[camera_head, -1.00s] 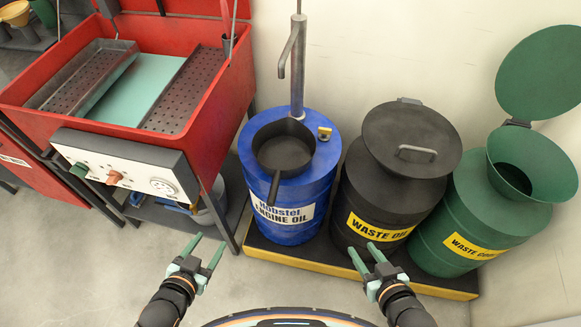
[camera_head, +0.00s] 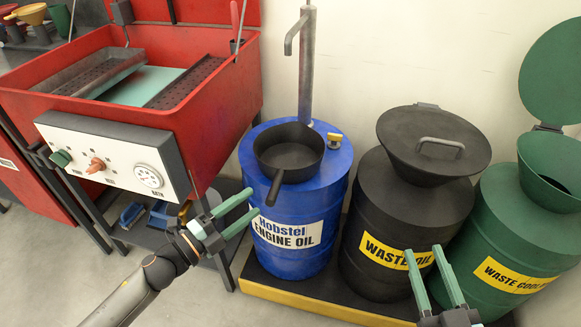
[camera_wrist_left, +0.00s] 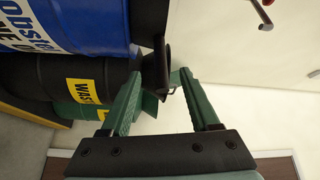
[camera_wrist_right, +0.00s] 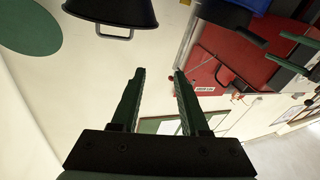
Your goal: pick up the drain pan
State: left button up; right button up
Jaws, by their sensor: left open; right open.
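The drain pan (camera_head: 288,152), a round black pan, rests on top of the blue engine oil drum (camera_head: 325,190). Its handle points toward me and slightly left, past the drum's front edge. A dark part of it seems to show at the top of the left wrist view (camera_wrist_left: 152,22); the right wrist view shows its side and handle (camera_wrist_right: 222,14). My left gripper (camera_head: 252,202) is open and empty, just left of and below the handle's end in the head view, apart from it. My right gripper (camera_head: 422,251) is open and empty in front of the black drum.
A metal pump pipe (camera_head: 306,70) rises behind the pan. A black waste oil drum (camera_head: 375,205) with a lidded funnel and a green drum (camera_head: 500,230) stand to the right. The red parts washer (camera_head: 215,120) is close on the left. A yellow-edged platform (camera_head: 300,305) carries the drums.

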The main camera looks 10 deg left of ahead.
aim_at(277, 177)
pick_arm(q)
jog(key=x, duration=0.6)
jog(key=b+x, duration=0.1)
jog(key=x, duration=0.2)
jog(key=shift+w+a+f, duration=0.1)
jog(key=shift+w+a, duration=0.1)
jog(key=shift+w, duration=0.15)
jog(key=shift+w+d, duration=0.25)
jog(key=shift+w, duration=0.05)
pick_arm(e)
notch_tip(277, 177, up, 6)
jog(key=s+n+t+y, duration=0.1)
jog(key=t, duration=0.1)
jog(key=shift+a+r+n+y, duration=0.2)
jog(key=shift+n+y, duration=0.1)
jog(key=shift+y, duration=0.1)
pick_arm(q)
grip_shut()
pick_arm(e)
jog(key=shift+f, duration=0.1)
